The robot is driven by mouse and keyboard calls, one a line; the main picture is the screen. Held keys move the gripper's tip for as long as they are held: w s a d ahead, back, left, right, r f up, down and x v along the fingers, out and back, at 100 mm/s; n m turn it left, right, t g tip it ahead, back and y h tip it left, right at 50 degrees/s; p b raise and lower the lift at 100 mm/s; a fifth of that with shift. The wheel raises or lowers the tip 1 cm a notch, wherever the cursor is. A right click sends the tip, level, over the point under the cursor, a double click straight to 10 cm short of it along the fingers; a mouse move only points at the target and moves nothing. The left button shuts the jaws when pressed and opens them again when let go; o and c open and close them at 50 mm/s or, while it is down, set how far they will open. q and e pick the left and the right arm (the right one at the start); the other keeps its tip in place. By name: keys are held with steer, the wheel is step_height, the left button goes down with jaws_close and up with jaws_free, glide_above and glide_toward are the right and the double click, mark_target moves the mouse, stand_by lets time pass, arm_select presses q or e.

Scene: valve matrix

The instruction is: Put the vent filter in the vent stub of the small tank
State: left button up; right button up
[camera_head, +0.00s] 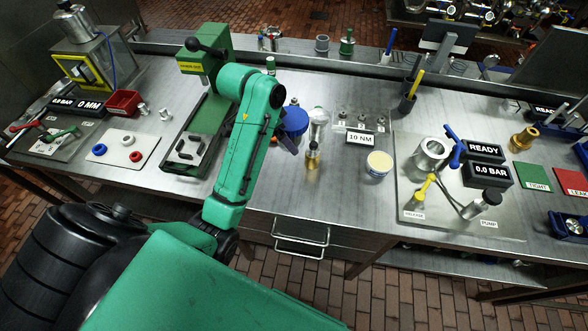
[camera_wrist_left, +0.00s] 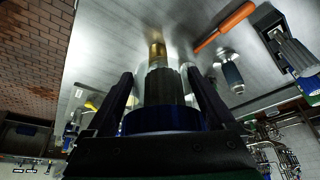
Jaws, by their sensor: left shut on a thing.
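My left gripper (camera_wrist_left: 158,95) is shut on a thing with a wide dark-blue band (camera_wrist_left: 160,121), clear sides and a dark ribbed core. It may be the vent filter, but I cannot confirm this. In the head view, a blue round part (camera_head: 294,121) shows beside my left gripper (camera_head: 289,143), which the arm partly hides. A small brass-based piece (camera_head: 313,158) is just right of the gripper. Brass (camera_wrist_left: 157,50) also shows beyond the held thing in the wrist view. I cannot make out which thing is the small tank or its vent stub. My right gripper is not in view.
A cream-topped round pot (camera_head: 379,163) and the 10 NM sign (camera_head: 360,138) stand right of the gripper. A steel cylinder (camera_head: 432,152) stands on a plate farther right. An orange-handled tool (camera_wrist_left: 225,26) lies on the bench. Bare metal lies along the front edge.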

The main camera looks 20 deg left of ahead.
arm_select(q)
step_height(320, 180, down, 5)
steer(key=shift+s+d+f+p, duration=0.1)
steer(key=shift+f+p, duration=0.1)
steer(key=shift+p, duration=0.55)
glide_above(290, 172)
steer(key=f, duration=0.3)
steer(key=s+a+f, duration=0.1)
steer(key=f, duration=0.1)
steer(key=shift+f, duration=0.1)
step_height(290, 172, down, 3)
steer(key=shift+s+d+r+p, duration=0.1)
steer(key=shift+p, duration=0.5)
steer(key=shift+f, duration=0.5)
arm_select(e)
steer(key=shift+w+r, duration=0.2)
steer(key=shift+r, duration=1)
arm_select(q)
steer(key=o, duration=1.2)
steer(key=shift+c, duration=0.2)
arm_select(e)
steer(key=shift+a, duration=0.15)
